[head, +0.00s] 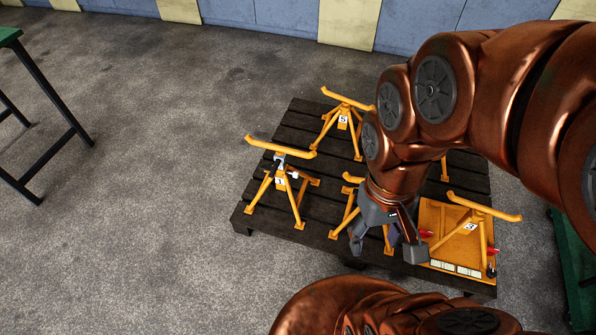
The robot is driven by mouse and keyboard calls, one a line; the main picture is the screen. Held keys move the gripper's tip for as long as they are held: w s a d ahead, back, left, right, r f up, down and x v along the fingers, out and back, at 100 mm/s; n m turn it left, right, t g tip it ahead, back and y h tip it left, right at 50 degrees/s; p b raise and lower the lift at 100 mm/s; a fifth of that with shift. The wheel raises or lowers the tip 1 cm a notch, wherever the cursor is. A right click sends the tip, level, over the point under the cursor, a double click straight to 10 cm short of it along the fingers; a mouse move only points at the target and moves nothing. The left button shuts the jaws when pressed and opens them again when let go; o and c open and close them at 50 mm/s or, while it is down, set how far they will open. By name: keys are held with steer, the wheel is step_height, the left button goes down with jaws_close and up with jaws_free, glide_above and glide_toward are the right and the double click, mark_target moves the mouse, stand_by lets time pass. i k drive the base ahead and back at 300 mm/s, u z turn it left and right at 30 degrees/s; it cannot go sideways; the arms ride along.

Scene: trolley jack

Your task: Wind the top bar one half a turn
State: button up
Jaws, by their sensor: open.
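Several orange trolley jacks, each with a top bar, stand on a dark slatted pallet. The left jack (295,203) bears a label that looks like 1. Its top bar (281,146) lies across the top, with a grey and white fitting (283,166) just below. The back jack (343,119) is labelled 5. The right jack (462,240) has a numbered label that is hard to read. My gripper (387,240) is open and points down in front of a middle jack (347,212), hiding much of it. I cannot tell whether they touch. Another jack (444,168) is mostly behind my arm.
The pallet (262,199) sits on a grey floor with free room to its left. An orange board (430,215) with red parts lies under the right jack. A green-topped stand (45,85) is at the far left, and a green object (572,270) at the right edge.

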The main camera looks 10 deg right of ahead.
mark_target(281, 150)
steer(key=k, duration=0.6)
steer(key=u, duration=0.45)
steer(key=i, duration=1.55)
steer(key=z, duration=0.35)
